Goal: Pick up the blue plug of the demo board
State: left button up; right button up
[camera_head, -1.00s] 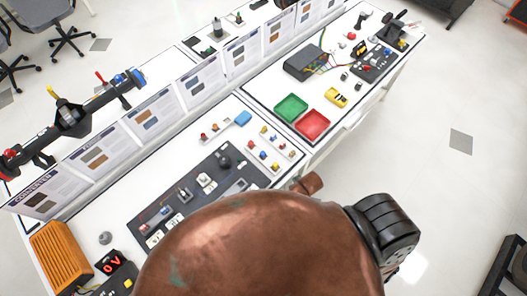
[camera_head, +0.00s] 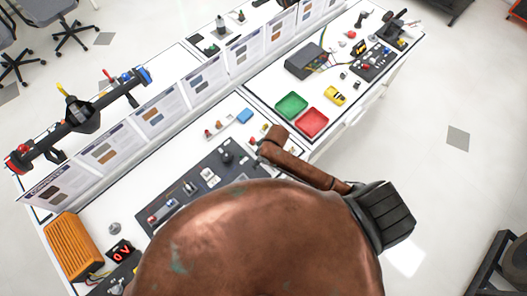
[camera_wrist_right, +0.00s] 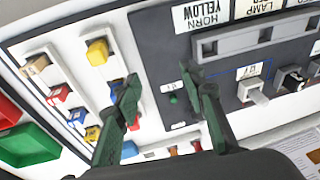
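The demo board (camera_head: 215,170) is a dark panel on the white table in the head view, partly hidden by my own brown body. In the right wrist view the dark panel (camera_wrist_right: 160,50) fills the middle and right. Left of it, pale strips hold small coloured plugs. I cannot tell which is the task's plug. My right gripper (camera_wrist_right: 159,82) is open with nothing seen held. My left gripper is out of view.
A green tray (camera_head: 291,104) and a red tray (camera_head: 311,122) lie beyond my right arm. A blue block (camera_head: 245,116) is near the strips. An orange box (camera_head: 71,247) stands at the lower left. Upright info cards (camera_head: 155,113) line the back.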

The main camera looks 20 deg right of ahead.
jog(key=w+d, duration=0.1)
jog(key=w, duration=0.1)
jog(key=w+d+g+h, duration=0.1)
jog(key=w+d, duration=0.1)
jog(key=w, duration=0.1)
jog(key=w+d+h, duration=0.1)
jog(key=w+d, duration=0.1)
jog(key=w, duration=0.1)
jog(key=shift+d+r, duration=0.15)
jog(key=shift+r, duration=0.2)
jog(key=shift+w+d+f+g+p, duration=0.1)
jog(key=shift+w+d+g+p, duration=0.1)
jog(key=shift+g+p, duration=0.1)
jog(key=f, duration=0.7)
jog(key=shift+s+a+f+p, duration=0.25)
jog(key=shift+s+p, duration=0.05)
jog(key=shift+p, duration=0.1)
grip_shut()
